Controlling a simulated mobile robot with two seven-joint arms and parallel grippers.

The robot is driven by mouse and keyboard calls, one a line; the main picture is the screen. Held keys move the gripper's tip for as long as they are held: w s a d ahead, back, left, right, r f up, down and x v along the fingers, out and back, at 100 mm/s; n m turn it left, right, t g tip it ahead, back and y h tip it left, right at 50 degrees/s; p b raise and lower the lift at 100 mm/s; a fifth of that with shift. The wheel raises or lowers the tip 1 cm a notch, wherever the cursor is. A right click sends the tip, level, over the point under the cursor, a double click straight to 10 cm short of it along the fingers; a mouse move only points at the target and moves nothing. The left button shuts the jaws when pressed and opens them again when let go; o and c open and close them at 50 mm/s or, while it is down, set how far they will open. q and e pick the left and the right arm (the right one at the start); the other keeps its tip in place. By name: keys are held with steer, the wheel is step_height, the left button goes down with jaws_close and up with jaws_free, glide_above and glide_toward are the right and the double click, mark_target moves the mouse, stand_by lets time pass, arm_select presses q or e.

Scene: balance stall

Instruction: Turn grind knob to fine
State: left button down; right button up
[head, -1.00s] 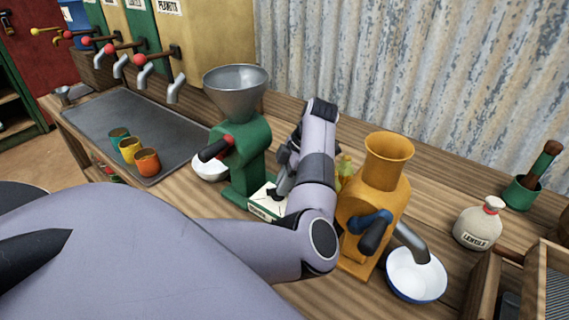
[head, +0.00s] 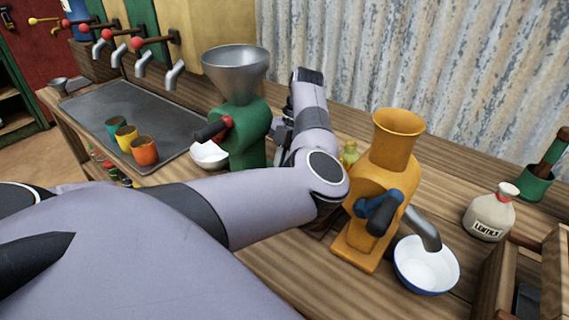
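A green grinder (head: 249,135) with a grey metal hopper (head: 236,72) stands on the wooden counter in the middle of the head view. Its crank has a black and red handle (head: 212,129) on the left side. A yellow-orange grinder (head: 386,185) with a blue and black crank (head: 379,212) stands to its right. I cannot make out a grind knob on either one; my arm covers the green grinder's right side and base. My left gripper (head: 281,134) is close beside the green grinder's right side, mostly hidden by its own wrist. I cannot tell contact. My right gripper is not in view.
A white bowl (head: 208,156) is left of the green grinder, and a blue-rimmed bowl (head: 426,278) sits under the yellow grinder's spout. Several cups, including an orange one (head: 144,151), stand on the grey tray (head: 100,102). A lentils sack (head: 490,213) and wooden boxes are right.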

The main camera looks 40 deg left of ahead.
arm_select(q)
steer(key=shift+a+r+n, duration=0.1)
steer(key=shift+n, duration=0.3)
steer(key=c, duration=1.1)
jaws_free()
steer(key=shift+c, duration=0.2)
steer(key=v, duration=0.7)
steer(key=shift+b, duration=0.35)
steer(key=shift+a+r, duration=0.1)
